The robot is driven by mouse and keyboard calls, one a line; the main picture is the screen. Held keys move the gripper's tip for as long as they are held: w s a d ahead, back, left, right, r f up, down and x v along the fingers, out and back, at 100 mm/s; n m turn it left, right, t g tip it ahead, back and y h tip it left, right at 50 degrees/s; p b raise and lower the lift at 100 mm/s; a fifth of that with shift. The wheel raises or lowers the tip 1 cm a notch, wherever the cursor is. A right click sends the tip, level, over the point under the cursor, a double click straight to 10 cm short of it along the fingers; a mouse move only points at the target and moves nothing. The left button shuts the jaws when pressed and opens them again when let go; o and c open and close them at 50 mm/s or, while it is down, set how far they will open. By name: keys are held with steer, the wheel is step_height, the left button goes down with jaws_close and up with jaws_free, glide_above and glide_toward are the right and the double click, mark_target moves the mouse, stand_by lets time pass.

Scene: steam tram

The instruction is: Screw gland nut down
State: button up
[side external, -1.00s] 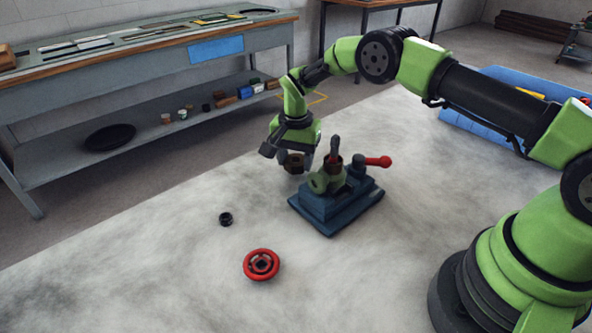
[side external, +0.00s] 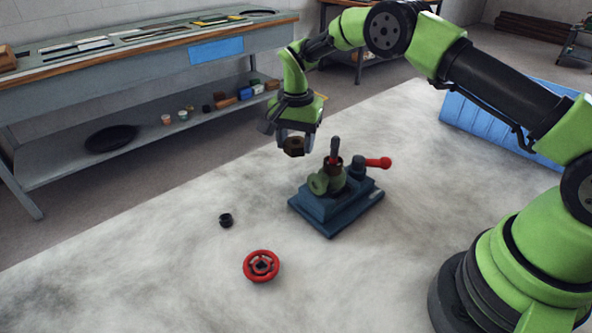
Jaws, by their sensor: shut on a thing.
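My gripper (side external: 294,143) is shut on the gland nut (side external: 294,147), a brownish hex piece held in the air between the fingers. It is up and to the left of the valve body (side external: 320,183), apart from it. The green valve body sits in a blue vise (side external: 337,207) with a red-tipped handle (side external: 378,163). A grey stem (side external: 334,150) stands upright from a brown-rimmed opening at the top of the valve.
A red handwheel (side external: 261,266) and a small black ring (side external: 226,220) lie on the pale table in front. A blue bin (side external: 500,125) stands at the back right. A workbench (side external: 150,60) runs along the wall behind. The table's left part is clear.

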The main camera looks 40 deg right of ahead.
mark_target(336, 137)
steer(key=s+r, duration=0.3)
steer(key=r, duration=0.1)
steer(key=s+a+r, duration=0.1)
steer(key=s+r, duration=0.3)
steer(key=r, duration=0.1)
steer(key=s+r, duration=0.4)
steer(key=r, duration=0.1)
steer(key=shift+s+a, duration=0.1)
steer(key=shift+a, duration=0.15)
steer(key=shift+s+r, duration=0.1)
steer(key=shift+s, duration=0.15)
steer(key=shift+f, duration=1.6)
